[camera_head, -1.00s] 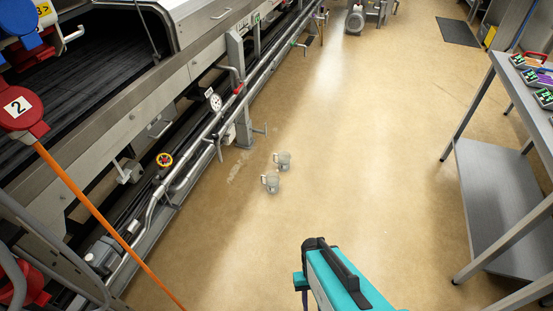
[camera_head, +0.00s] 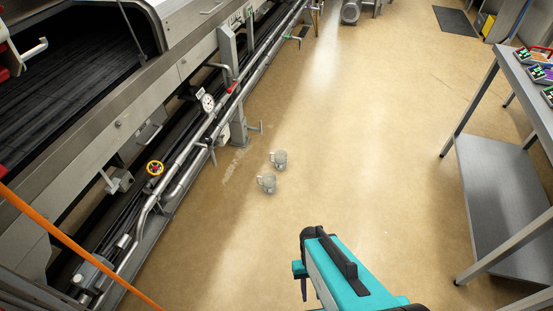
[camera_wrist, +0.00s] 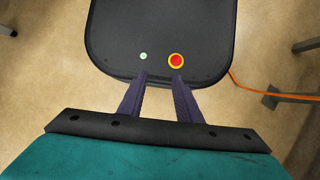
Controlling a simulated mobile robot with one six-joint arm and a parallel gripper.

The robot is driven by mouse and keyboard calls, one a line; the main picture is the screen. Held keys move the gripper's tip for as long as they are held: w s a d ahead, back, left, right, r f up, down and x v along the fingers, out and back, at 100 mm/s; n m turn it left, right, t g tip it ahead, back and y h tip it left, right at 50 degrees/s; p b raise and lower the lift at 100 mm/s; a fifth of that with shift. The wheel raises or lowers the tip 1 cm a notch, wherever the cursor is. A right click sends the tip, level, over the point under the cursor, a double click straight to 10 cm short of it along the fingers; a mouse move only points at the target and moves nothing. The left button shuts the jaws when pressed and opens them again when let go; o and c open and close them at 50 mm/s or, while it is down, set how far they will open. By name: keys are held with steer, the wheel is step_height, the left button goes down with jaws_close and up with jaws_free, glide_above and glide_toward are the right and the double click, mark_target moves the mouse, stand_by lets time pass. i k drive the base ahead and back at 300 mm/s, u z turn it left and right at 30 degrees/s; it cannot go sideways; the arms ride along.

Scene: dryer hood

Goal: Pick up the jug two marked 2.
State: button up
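Two small clear grey jugs stand upright on the floor in the head view, close together. The farther jug (camera_head: 280,159) is slightly to the right, and the nearer jug (camera_head: 268,184) is slightly to the left. Both have handles on their left sides. No number can be read on either, so I cannot tell which is marked 2. My gripper shows in the wrist view (camera_wrist: 162,76) with its two dark fingers apart and nothing between them, above my own black base. In the head view, my teal wrist is at the bottom, well short of the jugs.
A grey metal table (camera_head: 497,190) with a lower shelf stands at the right. An orange cable (camera_head: 75,245) crosses at lower left. The floor between is clear.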

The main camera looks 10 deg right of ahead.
mark_target(281, 157)
steer(key=z, duration=0.05)
steer(key=k, duration=0.65)
steer(key=u, duration=0.25)
steer(key=i, duration=0.4)
steer(key=u, duration=0.5)
steer(key=i, duration=1.55)
steer(key=z, duration=0.15)
